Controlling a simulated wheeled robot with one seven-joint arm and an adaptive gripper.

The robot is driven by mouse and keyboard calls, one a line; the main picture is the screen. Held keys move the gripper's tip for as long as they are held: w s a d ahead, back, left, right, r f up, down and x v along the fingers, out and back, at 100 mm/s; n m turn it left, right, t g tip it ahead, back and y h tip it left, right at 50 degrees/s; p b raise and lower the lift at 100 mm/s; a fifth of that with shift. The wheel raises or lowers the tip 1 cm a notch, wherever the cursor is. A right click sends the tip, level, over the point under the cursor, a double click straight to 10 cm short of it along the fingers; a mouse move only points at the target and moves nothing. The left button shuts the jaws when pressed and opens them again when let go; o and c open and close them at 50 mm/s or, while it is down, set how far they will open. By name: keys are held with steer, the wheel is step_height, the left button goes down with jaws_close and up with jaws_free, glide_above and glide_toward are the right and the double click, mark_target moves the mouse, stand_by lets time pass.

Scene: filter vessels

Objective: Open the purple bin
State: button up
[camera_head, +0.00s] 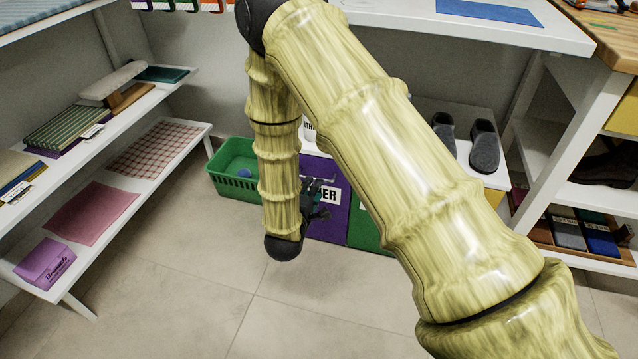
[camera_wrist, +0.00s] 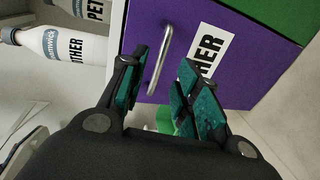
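The purple bin (camera_head: 329,226) is low in a white unit, partly hidden behind my arm in the head view. Its front looks level with the green front beside it. In the wrist view the purple front (camera_wrist: 243,64) carries a silver bar handle (camera_wrist: 161,58) and a white label whose visible letters end in "HER". My gripper (camera_wrist: 163,62) is open and faces this front, and it also shows small in the head view (camera_head: 318,197). In the wrist view the handle lies between the two fingers. I cannot tell whether either finger touches it.
A green front (camera_head: 364,222) adjoins the purple one. A green basket (camera_head: 226,186) stands left of my forearm. White bottles (camera_wrist: 62,46) stand above the bin. Shelves flank both sides, with shoes (camera_head: 484,147) on the right. The tiled floor (camera_head: 220,300) in front is clear.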

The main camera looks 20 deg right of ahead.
steer(key=shift+b+x, duration=1.2)
steer(key=shift+x, duration=2.3)
steer(key=shift+f, duration=0.1)
jaws_close()
